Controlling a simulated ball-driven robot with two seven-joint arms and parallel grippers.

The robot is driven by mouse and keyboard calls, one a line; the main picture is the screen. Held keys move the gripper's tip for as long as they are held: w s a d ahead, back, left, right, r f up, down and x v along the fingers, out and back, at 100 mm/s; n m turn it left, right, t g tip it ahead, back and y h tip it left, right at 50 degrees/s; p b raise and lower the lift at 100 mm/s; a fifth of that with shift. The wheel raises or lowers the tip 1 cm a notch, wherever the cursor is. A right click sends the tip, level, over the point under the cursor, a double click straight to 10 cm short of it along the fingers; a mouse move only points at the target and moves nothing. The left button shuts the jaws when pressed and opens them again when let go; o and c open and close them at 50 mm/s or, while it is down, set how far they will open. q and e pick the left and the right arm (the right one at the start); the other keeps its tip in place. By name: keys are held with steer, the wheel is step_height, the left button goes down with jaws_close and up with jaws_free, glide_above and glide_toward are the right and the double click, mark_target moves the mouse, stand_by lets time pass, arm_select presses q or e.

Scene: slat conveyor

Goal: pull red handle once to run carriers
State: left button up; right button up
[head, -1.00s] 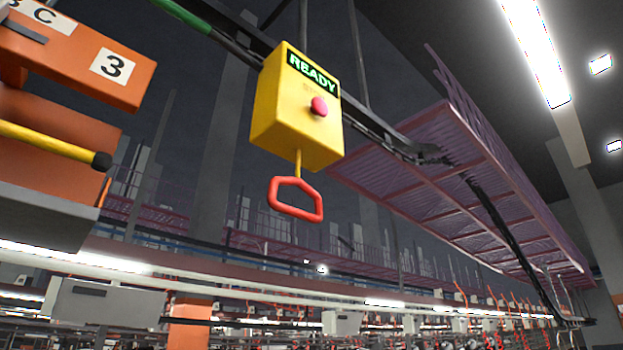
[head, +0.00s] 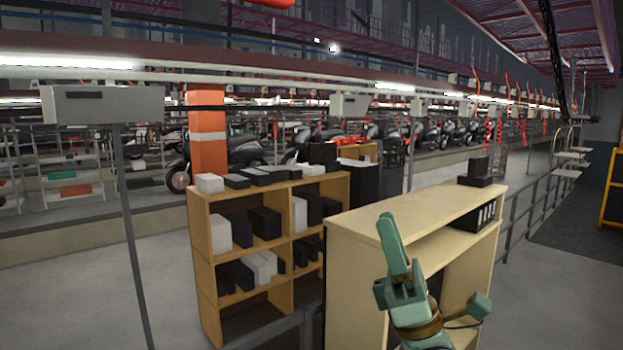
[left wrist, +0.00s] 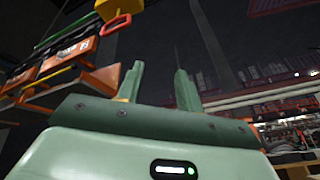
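The red handle (head: 270,2) shows only as a sliver at the top edge of the head view. In the left wrist view it is a red loop (left wrist: 116,25) under a yellow box (left wrist: 107,8), up and left of my fingers. My left gripper (head: 392,232) is raised in front of the shelves in the head view. In the left wrist view its two green fingers (left wrist: 160,70) stand apart with nothing between them. The handle is clear of the fingers. My right gripper is not in view.
An orange frame (left wrist: 65,60) with signs is at left in the left wrist view. A wooden shelf (head: 200,262) with black and white boxes and a pale cabinet (head: 355,285) stand ahead. A grey box on a post (head: 130,240) is at left.

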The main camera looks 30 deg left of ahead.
arm_select(q)
steer(key=s+a+r+n+h+p, duration=0.1)
steer(key=s+r+n+h+p, duration=0.3)
steer(key=r+n, duration=0.4)
steer(key=s+a+r+n+h+p, duration=0.2)
steer(key=s+r+n+h, duration=0.35)
steer(key=r, duration=0.55)
steer(key=s+a+r+n+h+p, duration=0.1)
steer(key=s+r+n+h+p, duration=0.25)
steer(key=s+r+n, duration=0.4)
steer(key=shift+t+y, duration=0.4)
steer(key=x, duration=0.3)
steer(key=p+x, duration=0.1)
steer(key=x, duration=0.3)
steer(key=w+r+x, duration=0.1)
steer(key=x, duration=0.2)
steer(key=shift+d, duration=0.15)
steer(key=shift+w+f, duration=0.1)
steer(key=shift+c, duration=0.3)
jaws_close()
